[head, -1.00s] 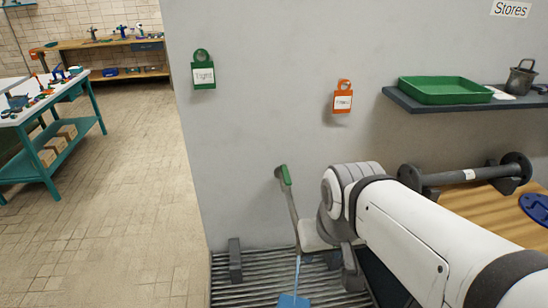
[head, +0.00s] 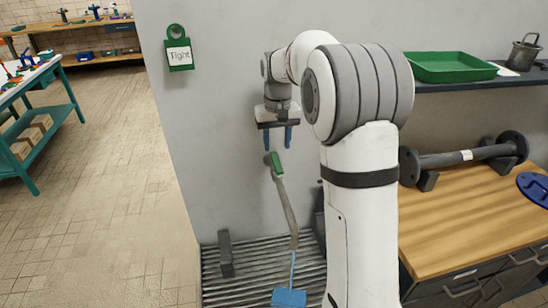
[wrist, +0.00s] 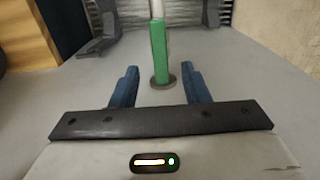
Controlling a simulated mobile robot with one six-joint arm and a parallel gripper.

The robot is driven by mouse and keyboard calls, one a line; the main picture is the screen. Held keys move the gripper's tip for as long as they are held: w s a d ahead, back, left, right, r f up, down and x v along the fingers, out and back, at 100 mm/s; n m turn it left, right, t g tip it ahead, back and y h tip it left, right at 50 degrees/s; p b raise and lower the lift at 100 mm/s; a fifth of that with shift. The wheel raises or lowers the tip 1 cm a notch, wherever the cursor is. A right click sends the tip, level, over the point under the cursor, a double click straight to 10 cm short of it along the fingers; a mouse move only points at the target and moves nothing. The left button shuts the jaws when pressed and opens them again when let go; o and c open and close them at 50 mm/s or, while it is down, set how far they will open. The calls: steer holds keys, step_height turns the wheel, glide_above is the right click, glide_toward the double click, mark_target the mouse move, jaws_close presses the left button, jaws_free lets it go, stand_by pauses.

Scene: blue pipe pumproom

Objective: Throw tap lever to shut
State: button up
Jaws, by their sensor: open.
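The tap lever has a green grip (head: 277,165) at its upper end and a long grey shaft (head: 287,210) slanting down and slightly right in front of the grey wall. My gripper (head: 278,142) is open and empty, its blue fingers pointing down just above the grip in the head view. In the wrist view the green grip (wrist: 159,48) lines up with the gap between the open fingers (wrist: 159,71), with no contact visible. A green "Tight" tag (head: 179,52) hangs on the wall, up and left of the lever.
A blue tag-like piece (head: 289,297) hangs below the shaft, over a ribbed metal grate (head: 235,290). A grey upright piece (head: 226,253) stands left of the shaft. A wooden bench (head: 470,212) and a shelf with a green tray (head: 450,66) are at right.

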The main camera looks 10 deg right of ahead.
mark_target(277, 161)
steer(key=shift+w+f, duration=0.25)
steer(key=shift+w, duration=0.1)
steer(key=shift+f, duration=0.25)
steer(key=shift+f+p, duration=0.45)
steer(key=shift+f, duration=3.15)
